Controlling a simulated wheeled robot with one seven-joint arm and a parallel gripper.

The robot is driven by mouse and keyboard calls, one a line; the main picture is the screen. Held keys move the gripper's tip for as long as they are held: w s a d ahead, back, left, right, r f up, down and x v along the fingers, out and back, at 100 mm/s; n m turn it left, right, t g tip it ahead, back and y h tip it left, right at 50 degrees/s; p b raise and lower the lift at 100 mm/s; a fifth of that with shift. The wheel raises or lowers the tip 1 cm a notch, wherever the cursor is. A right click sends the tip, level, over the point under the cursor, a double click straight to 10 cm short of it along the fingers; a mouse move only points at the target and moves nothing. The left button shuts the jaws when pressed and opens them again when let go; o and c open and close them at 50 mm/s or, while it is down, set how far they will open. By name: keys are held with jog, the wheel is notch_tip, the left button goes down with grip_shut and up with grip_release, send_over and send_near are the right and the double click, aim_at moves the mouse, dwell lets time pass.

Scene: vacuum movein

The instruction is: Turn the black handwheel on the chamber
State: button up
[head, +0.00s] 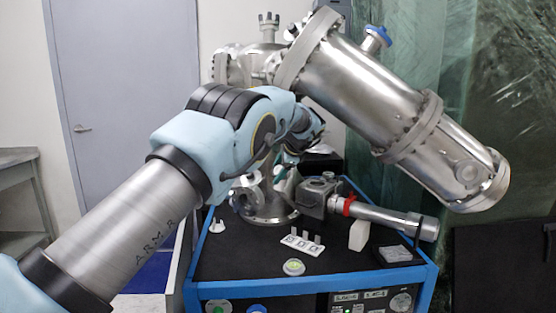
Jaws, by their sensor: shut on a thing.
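The steel chamber (345,85) stands on a black-topped cart, its large cylinder slanting down to the right. My arm reaches in from the lower left, and its wrist is in front of the chamber's middle. My gripper (291,158) is mostly hidden behind and below the wrist, against the chamber's lower body. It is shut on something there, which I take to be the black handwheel. The handwheel itself is hidden by my arm, so how far it is turned cannot be seen.
The cart's blue-edged top (345,270) holds a small white rack (302,243), a white block (359,235) and a round green-white item (293,267). A steel tube (385,217) with a red ring juts right. A blue knob (378,35) tops the cylinder. A grey bench (18,190) stands at left.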

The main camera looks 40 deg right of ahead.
jog(key=shift+f, duration=0.1)
dwell(0.5)
jog(key=o, duration=1.4)
jog(key=shift+c, duration=0.2)
